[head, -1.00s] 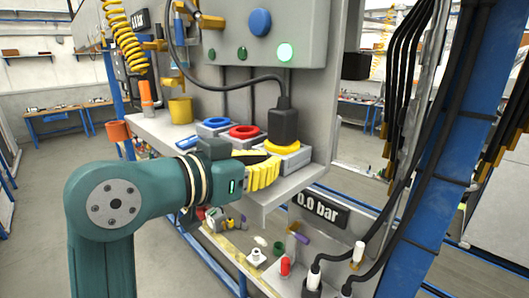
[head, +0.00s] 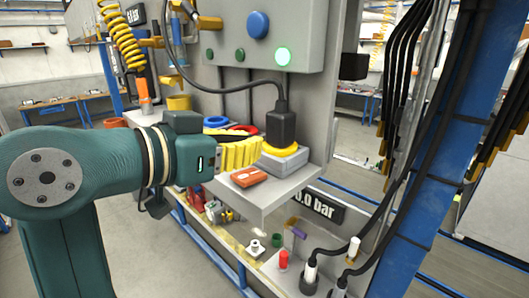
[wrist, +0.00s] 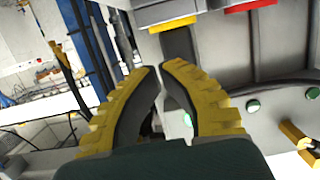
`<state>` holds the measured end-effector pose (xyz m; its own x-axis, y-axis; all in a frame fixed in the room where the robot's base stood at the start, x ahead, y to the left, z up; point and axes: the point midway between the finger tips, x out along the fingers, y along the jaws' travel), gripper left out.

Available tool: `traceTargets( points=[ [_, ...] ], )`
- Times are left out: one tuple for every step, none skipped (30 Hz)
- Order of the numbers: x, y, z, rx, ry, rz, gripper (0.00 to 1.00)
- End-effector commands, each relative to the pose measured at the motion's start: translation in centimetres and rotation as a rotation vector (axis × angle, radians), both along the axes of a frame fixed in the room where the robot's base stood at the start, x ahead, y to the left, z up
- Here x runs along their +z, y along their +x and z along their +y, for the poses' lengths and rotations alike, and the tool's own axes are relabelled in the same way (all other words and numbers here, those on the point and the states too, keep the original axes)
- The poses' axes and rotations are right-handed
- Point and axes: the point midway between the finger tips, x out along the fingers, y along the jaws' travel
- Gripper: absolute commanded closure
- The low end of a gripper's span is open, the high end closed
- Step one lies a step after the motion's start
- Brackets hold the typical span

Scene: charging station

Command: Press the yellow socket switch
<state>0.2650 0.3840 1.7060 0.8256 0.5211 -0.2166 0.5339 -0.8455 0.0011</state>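The yellow socket (head: 281,149) is a yellow ring on a grey block with a black plug (head: 281,125) standing in it, near the shelf's right end. An orange-red switch (head: 249,177) lies on the shelf in front of it. My gripper (head: 259,151) is at the socket's left, above and behind the switch in the picture; contact with the socket cannot be told. In the wrist view, the yellow fingers of my gripper (wrist: 161,68) have their tips almost together, with nothing seen between them. The yellow socket's edge (wrist: 172,24) shows just beyond the tips.
The red socket (head: 243,129) and blue socket (head: 216,121) stand farther left, partly behind my gripper. A grey panel (head: 235,28) with buttons hangs above. A black cable (head: 224,87) runs to the plug. The shelf's front edge (head: 285,205) is clear on the right.

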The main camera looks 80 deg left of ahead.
Motion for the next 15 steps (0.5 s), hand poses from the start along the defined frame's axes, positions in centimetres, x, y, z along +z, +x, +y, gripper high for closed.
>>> traceTargets(
  points=[
    [0.3,-1.0,-0.5,0.004,0.007,-0.002,1.0],
    [0.5,-1.5,-0.8,0.005,0.006,-0.001,1.0],
    [0.8,-2.1,-1.3,0.003,0.006,-0.001,1.0],
    [1.0,-2.5,-1.5,0.004,0.006,0.0,1.0],
    [1.2,-2.8,-1.7,0.002,0.004,-0.001,1.0],
    [1.4,-3.2,-1.9,0.003,0.003,-0.002,1.0],
    [1.6,-3.4,-2.1,0.003,0.003,-0.002,1.0],
    [1.7,-3.6,-2.2,0.001,0.003,-0.001,1.0],
    [1.8,-3.7,-2.4,0.0,0.003,-0.001,1.0],
    [1.8,-3.8,-2.4,0.0,0.003,-0.001,1.0],
    [1.8,-3.8,-2.5,0.0,0.002,0.0,1.0],
    [1.8,-3.9,-2.5,0.0,0.001,0.0,1.0],
    [1.9,-3.9,-2.5,0.0,0.001,0.0,1.0],
    [1.9,-3.9,-2.5,-0.001,0.001,0.0,1.0],
    [1.9,-3.9,-2.5,-0.001,0.001,0.0,1.0]
  ],
)
